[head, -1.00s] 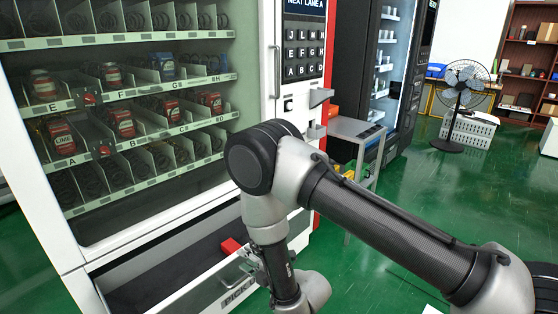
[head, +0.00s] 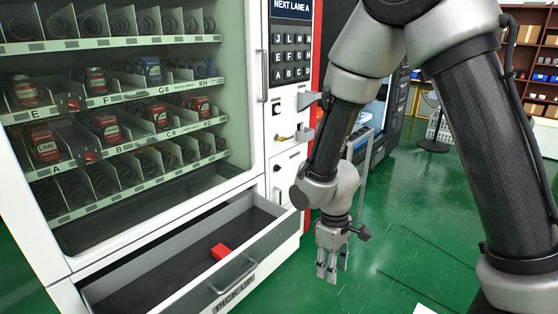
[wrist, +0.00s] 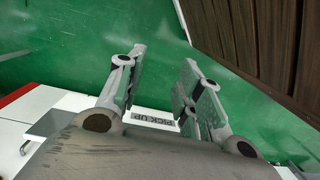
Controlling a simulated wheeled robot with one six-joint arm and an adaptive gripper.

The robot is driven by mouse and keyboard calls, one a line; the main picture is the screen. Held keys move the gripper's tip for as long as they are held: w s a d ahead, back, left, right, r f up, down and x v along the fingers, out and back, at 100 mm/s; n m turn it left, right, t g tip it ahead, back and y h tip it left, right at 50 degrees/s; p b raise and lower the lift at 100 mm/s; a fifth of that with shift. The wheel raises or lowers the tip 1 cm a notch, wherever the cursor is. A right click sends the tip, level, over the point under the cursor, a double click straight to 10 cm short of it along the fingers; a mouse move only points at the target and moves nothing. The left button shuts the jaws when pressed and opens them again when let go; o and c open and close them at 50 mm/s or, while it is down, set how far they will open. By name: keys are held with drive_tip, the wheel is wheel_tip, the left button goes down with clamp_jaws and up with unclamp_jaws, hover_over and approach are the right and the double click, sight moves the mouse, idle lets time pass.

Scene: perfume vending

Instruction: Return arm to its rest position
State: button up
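My gripper (head: 332,270) hangs fingers down over the green floor, to the right of the vending machine's open pick-up drawer (head: 262,262). In the wrist view my gripper (wrist: 168,75) has its fingers spread apart with nothing between them.
The vending machine (head: 281,172) stands at the left, with red, dark and blue items in its lanes and a keypad (head: 291,52) with a display reading "NEXT LANE A". A second machine, a fan and shelves (head: 530,75) stand behind. Green floor (head: 420,230) is open at the right.

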drive_tip(key=s+d+r+m+t, duration=0.1)
drive_tip(key=s+d+r+m, duration=0.2)
drive_tip(key=d+r, duration=0.4)
drive_tip(key=s+d+r+m+t, duration=0.2)
drive_tip(key=d+r, duration=0.6)
drive_tip(key=r, duration=0.4)
drive_tip(key=s+d+r+m+t, duration=0.2)
drive_tip(key=s+d+r+m, duration=0.3)
drive_tip(key=d+r, duration=0.3)
wheel_tip(320, 180, up, 2)
drive_tip(key=shift+s+r+y, duration=0.1)
drive_tip(key=shift+s+y, duration=0.15)
drive_tip(key=shift+y, duration=0.05)
